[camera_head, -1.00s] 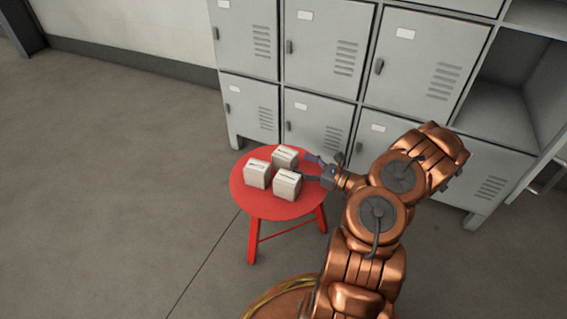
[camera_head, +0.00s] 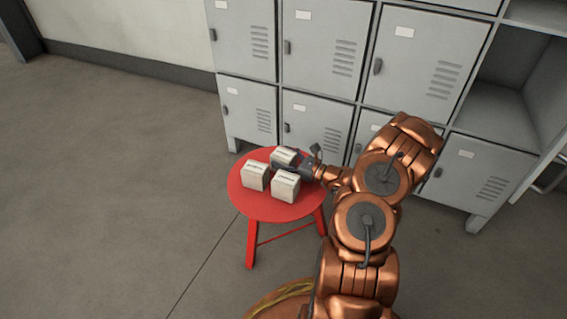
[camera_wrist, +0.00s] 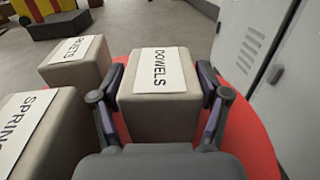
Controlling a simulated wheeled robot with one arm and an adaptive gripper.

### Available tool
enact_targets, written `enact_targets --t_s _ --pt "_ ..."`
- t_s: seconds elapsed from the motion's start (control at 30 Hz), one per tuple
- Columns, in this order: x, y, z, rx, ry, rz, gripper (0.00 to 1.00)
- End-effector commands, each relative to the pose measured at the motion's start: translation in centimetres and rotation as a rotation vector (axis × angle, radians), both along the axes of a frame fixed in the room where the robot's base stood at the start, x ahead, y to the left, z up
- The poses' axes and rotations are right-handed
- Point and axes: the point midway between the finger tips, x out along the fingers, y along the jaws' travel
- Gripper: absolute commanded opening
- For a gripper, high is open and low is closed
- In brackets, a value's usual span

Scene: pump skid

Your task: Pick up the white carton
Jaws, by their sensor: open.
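Three whitish cartons stand on a round red stool (camera_head: 250,207). The far carton (camera_head: 283,156) is labelled DOWELS in the wrist view (camera_wrist: 160,112). The left carton (camera_head: 255,176) has a label ending in "KETS" in the wrist view (camera_wrist: 78,64). The near carton (camera_head: 286,187) has a label beginning "SPRIN" in the wrist view (camera_wrist: 42,130). My gripper (camera_wrist: 162,92) is open, with one finger on each side of the DOWELS carton. I cannot tell whether the fingers touch it. The carton's lower part is partly hidden by my gripper.
Grey lockers (camera_head: 325,45) stand close behind the stool, and a locker door is near the right finger in the wrist view (camera_wrist: 262,50). The SPRIN carton is close beside the left finger. Open floor (camera_head: 110,170) lies to the left.

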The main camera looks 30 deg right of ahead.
Motion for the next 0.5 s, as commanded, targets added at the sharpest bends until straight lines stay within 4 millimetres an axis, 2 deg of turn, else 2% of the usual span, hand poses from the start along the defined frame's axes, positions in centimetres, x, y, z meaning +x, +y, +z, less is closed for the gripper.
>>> enact_targets --t_s 0.07,0.5 --pt "-0.01 0.00 0.01 0.000 0.000 0.000 0.71" --pt "-0.03 0.00 -0.01 0.000 0.000 0.000 0.25"
